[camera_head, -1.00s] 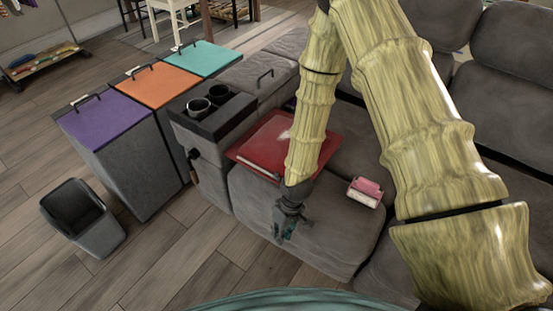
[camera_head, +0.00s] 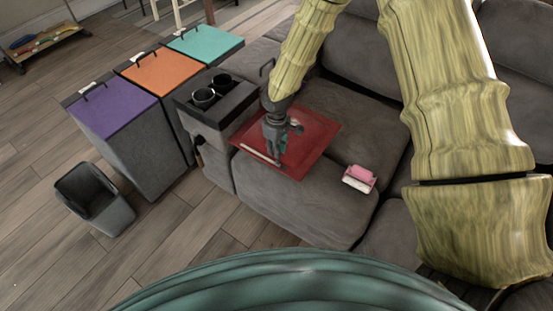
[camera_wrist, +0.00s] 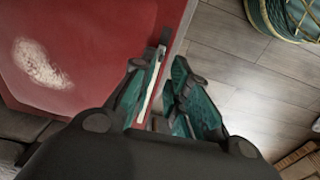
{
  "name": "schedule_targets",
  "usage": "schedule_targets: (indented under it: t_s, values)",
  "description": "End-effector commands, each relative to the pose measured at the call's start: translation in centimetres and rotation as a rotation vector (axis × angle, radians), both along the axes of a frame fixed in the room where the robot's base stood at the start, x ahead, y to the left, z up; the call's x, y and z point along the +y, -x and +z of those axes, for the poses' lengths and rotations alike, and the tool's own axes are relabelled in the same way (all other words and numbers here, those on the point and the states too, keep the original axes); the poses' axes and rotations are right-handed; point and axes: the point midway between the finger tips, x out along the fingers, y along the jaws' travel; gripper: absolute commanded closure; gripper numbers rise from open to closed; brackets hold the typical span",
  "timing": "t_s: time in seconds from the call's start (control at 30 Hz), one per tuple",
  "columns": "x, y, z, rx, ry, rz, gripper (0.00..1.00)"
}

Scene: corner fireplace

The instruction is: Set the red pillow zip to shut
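The red pillow (camera_head: 312,142) lies flat on the grey sofa seat, with a pale worn patch on top. Its zip (camera_head: 259,154) is a pale strip along the edge nearest me. My gripper (camera_head: 277,160) points down over that edge and hides part of it. In the wrist view the red pillow (camera_wrist: 95,35) fills the upper left, and the pale zip strip (camera_wrist: 150,90) runs by the left finger. A small dark piece, perhaps the slider, stands at its far end. My gripper (camera_wrist: 168,75) has its teal fingers apart with a narrow gap. Whether a finger touches the zip is unclear.
A pink and white item (camera_head: 360,178) lies on the seat to the right. An armrest with two dark cups (camera_head: 204,97) stands left of the pillow. Bins with purple, orange and teal lids (camera_head: 112,107) and an open grey bin (camera_head: 95,200) stand further left. Front floor is clear.

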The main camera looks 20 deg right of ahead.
Motion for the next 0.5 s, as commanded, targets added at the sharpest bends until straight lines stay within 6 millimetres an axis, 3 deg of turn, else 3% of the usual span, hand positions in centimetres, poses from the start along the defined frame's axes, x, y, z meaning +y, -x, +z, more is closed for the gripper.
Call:
schedule_targets:
  t_s: [0.2, 0.5]
  values:
    - [0.0, 0.1, -3.4, 0.001, 0.000, 0.000, 0.83]
    - [0.0, 0.0, -6.1, 0.000, 0.000, 0.001, 0.83]
